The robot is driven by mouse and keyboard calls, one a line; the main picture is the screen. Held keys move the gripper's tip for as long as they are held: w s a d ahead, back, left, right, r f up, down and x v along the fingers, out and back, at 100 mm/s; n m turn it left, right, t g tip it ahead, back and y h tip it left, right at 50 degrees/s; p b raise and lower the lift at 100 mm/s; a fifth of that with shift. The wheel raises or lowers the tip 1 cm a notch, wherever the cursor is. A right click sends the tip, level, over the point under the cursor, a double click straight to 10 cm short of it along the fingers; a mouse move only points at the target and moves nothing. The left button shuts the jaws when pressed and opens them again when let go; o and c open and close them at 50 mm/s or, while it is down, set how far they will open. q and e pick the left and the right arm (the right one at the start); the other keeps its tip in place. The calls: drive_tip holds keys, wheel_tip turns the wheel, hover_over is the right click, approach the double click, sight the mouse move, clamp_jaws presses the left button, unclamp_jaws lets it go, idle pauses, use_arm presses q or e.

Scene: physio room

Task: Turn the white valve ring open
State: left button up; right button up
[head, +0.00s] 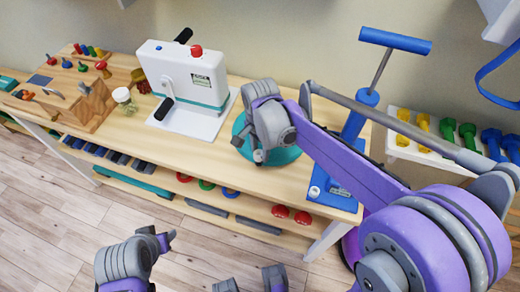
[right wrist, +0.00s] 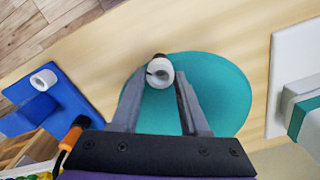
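The white valve ring (right wrist: 161,77) shows in the right wrist view in front of the teal round cushion (right wrist: 225,95), with a small dark part at its upper edge. My right gripper (right wrist: 161,84) has its fingers apart, one on each side of the ring. It looks open, with narrow gaps beside the ring; I cannot tell the height between them. In the head view my right gripper (head: 258,156) is over the left part of the teal cushion (head: 284,156) and hides the ring. My left gripper (head: 164,241) is low at the front, off the table; its opening is unclear.
A white machine with black handles (head: 190,75) stands left of the cushion. A blue pump (head: 362,112) stands to the right; its base (right wrist: 70,105) carries another white ring (right wrist: 43,79). A wooden peg block (head: 80,108) is far left. Dumbbells (head: 468,137) are at right.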

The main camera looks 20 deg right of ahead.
clamp_jaws()
drive_tip(key=shift+n, duration=0.4)
drive_tip(key=n, duration=0.5)
drive_tip(key=shift+w+n, duration=0.1)
drive_tip(key=shift+n, duration=0.2)
drive_tip(key=n, duration=0.5)
drive_tip(key=shift+a+n, duration=0.15)
drive_tip(key=shift+n, duration=0.25)
drive_tip(key=o, duration=0.5)
unclamp_jaws()
drive_tip(key=shift+r, duration=0.1)
